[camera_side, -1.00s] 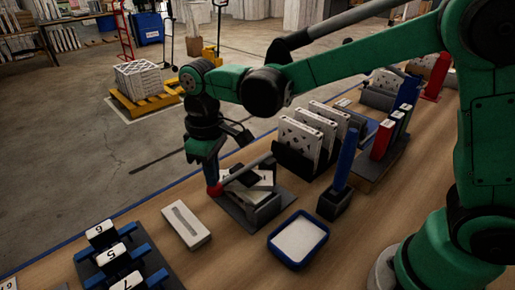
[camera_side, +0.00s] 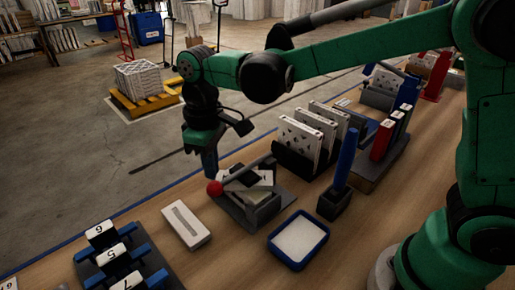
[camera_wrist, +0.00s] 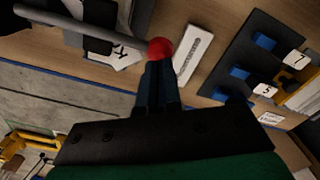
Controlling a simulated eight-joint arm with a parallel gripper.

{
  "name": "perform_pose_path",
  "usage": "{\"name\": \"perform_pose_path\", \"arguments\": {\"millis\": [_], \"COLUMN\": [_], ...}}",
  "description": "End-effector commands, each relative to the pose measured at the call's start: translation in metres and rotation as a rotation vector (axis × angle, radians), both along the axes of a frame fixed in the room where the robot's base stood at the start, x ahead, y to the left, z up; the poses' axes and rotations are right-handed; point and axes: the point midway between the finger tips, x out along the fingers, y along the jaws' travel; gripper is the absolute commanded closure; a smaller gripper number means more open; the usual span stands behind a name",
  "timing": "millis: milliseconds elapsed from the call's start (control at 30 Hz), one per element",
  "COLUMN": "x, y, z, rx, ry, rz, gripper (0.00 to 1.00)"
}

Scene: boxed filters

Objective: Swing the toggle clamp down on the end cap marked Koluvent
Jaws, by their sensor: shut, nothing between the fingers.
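The toggle clamp's grey lever (camera_side: 250,168) ends in a red ball knob (camera_side: 215,188) and lies low and slanted across a dark fixture (camera_side: 262,213) on the bench. In the wrist view the red knob (camera_wrist: 161,48) sits just beyond my fingertips. A pale piece (camera_side: 263,179) lies in the fixture, partly hidden by the lever; I cannot read a Koluvent mark on it. My gripper (camera_side: 211,175) points down, shut and empty, directly above the knob. Whether the fingertips touch the knob is unclear.
A white slotted block (camera_side: 186,225) lies left of the fixture, and a blue-rimmed tray (camera_side: 299,262) in front. A blue upright post (camera_side: 345,160) and a rack of white filters (camera_side: 300,138) stand to the right. A numbered stand (camera_side: 112,255) is at lower left.

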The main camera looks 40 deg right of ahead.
Motion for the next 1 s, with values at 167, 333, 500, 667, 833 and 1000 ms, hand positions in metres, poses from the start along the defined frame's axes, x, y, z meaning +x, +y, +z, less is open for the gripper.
{"name": "perform_pose_path", "arguments": {"millis": [167,333,500,667,833,1000], "x": [0.000,0.000,0.000,0.000,0.000,-0.001], "y": [0.000,0.000,0.000,0.000,0.000,-0.002], "z": [0.016,0.031,0.046,0.053,0.053,0.054], "rx": [0.000,0.000,0.000,0.000,0.000,0.003], "ry": [0.000,0.000,0.000,0.000,0.000,-0.009], "rz": [0.000,0.000,0.000,0.000,0.000,-0.007], "gripper": [1.00,1.00,1.00,1.00,1.00,1.00]}}
